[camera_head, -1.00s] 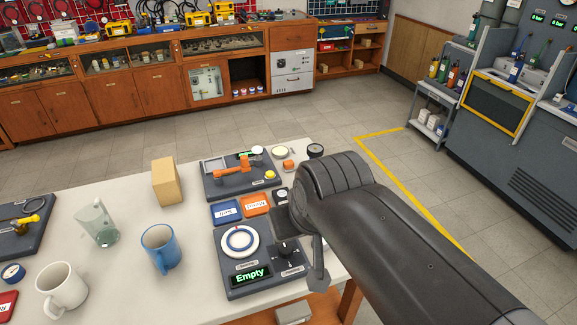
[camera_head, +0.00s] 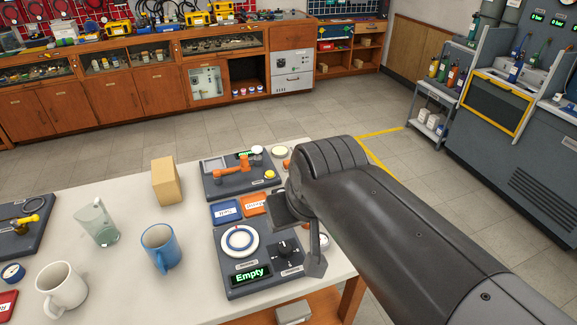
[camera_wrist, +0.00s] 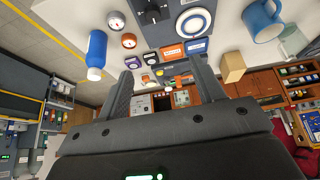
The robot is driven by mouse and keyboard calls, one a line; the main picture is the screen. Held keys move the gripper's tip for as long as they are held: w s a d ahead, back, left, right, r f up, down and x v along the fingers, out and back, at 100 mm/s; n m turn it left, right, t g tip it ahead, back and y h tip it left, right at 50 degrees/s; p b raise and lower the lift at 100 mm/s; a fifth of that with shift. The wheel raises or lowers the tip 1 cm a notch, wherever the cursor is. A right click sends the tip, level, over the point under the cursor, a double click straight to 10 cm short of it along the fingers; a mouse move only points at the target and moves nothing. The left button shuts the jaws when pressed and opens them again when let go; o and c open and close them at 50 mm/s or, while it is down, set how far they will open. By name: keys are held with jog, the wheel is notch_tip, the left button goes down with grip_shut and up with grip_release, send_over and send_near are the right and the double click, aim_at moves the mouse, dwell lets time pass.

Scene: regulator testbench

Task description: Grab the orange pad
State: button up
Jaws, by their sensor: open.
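The orange pad (camera_head: 252,203) lies flat on the white table, right of a blue pad (camera_head: 226,211).
A tan block (camera_head: 167,183) and blue mug (camera_head: 160,248) stand left. A blue bottle (camera_wrist: 96,50) shows in the wrist view.

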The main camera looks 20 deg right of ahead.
jog(key=w+d+r+g, duration=0.15)
jog(key=w+r, duration=0.25)
jog(key=w, duration=0.8)
jog(key=g, duration=0.4)
send_over(288, 161)
notch_tip(288, 161, down, 17)
jog(key=f, duration=0.3)
jog(key=d+f, duration=0.1)
jog(key=f, duration=0.1)
jog(key=shift+s+f, duration=0.25)
jog(key=shift+w+a+f, duration=0.15)
jog(key=shift+a+f, duration=0.05)
jog(key=shift+f, duration=1.15)
jog(key=shift+w+a+f, duration=0.1)
jog(key=shift+a+f, duration=0.1)
jog(key=shift+f, duration=1.1)
jog(key=shift+c, duration=0.5)
jog(key=c, duration=1)
